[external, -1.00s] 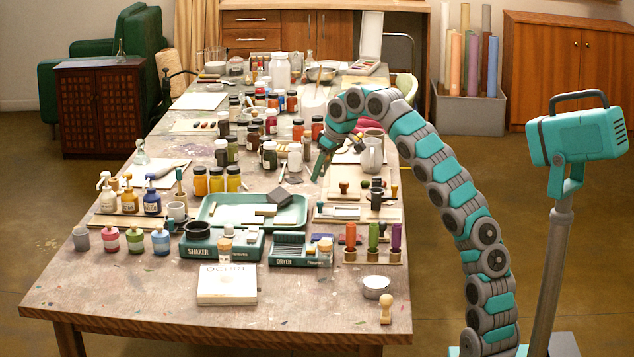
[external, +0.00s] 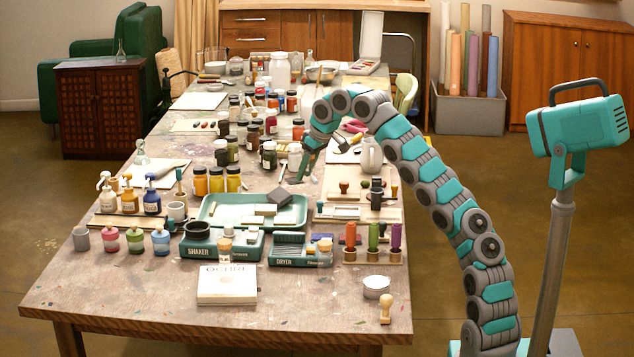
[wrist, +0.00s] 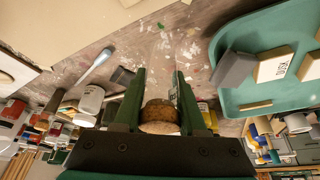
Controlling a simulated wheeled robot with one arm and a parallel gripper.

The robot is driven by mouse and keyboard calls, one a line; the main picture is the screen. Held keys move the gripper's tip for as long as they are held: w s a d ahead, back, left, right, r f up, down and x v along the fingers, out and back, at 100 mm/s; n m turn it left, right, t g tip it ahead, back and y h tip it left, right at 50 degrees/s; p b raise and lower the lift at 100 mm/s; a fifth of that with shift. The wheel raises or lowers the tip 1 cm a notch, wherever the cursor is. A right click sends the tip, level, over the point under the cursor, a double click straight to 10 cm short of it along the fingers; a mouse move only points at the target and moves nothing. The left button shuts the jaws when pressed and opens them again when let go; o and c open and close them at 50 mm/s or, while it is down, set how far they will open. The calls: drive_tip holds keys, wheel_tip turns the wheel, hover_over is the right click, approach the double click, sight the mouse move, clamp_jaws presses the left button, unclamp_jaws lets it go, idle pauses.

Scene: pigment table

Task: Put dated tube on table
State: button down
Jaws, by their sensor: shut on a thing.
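My gripper (external: 297,178) is low over the middle of the table (external: 130,285), behind the green tray. In the wrist view my gripper (wrist: 160,82) is shut on a tube with a round brown cork end (wrist: 160,112). The cork lies between the two dark green fingers. In the external view the tube is too small to make out. Bare, paint-flecked tabletop shows beyond the fingertips in the wrist view. I cannot tell whether the tube touches it.
The green tray (external: 290,217) with pale and grey blocks is close in front of my gripper. Several jars (external: 268,155) stand to its left. A grey jug (external: 371,155) stands to its right. A small bare patch lies around the gripper.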

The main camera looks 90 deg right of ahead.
sight(306, 179)
drive_tip(key=shift+s+f, duration=0.1)
drive_tip(key=shift+f, duration=1.4)
drive_tip(key=shift+f+b, duration=0.15)
drive_tip(key=shift+b, duration=0.2)
drive_tip(key=shift+c, duration=2.4)
unclamp_jaws()
